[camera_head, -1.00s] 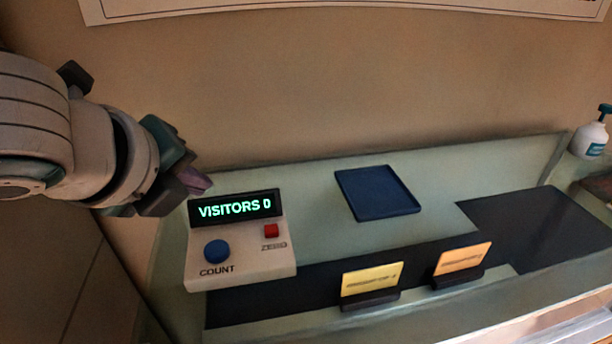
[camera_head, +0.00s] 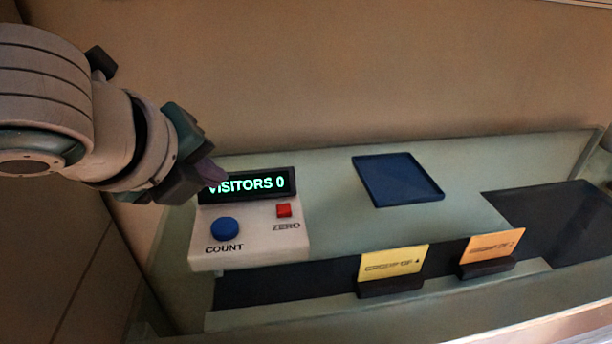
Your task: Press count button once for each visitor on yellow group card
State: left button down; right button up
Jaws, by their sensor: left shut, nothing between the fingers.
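The counter box (camera_head: 250,246) stands at the left end of the counter. Its display (camera_head: 262,185) reads "VISITORS 0". The blue COUNT button (camera_head: 225,228) is at its front left and the red ZERO button (camera_head: 284,210) at its right. The yellow group card (camera_head: 393,263) stands in a dark holder right of the box; its text looks like "GROUP OF 4". My left gripper (camera_head: 214,176) is shut and empty, at the display's left edge in the picture, covering part of its first letter, above and behind the COUNT button. My right gripper is out of view.
An orange card (camera_head: 493,246), seemingly "GROUP OF 2", stands right of the yellow one. A blue tray (camera_head: 397,180) lies behind the cards. A dark mat (camera_head: 562,220) covers the right side. The counter between box and tray is clear.

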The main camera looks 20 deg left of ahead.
aim_at(223, 232)
pick_arm(q)
notch_tip(223, 232, down, 4)
jog(key=b, duration=0.2)
jog(key=shift+r+b, duration=0.15)
jog(key=shift+b, duration=0.2)
jog(key=shift+f, duration=0.65)
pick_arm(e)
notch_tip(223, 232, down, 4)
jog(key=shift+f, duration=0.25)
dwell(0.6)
pick_arm(q)
jog(key=shift+f, duration=0.4)
jog(key=shift+f+b, duration=0.35)
jog(key=shift+f, duration=0.1)
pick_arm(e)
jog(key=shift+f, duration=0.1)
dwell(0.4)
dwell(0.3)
pick_arm(q)
jog(key=shift+r+p, duration=0.85)
jog(key=shift+p, duration=0.35)
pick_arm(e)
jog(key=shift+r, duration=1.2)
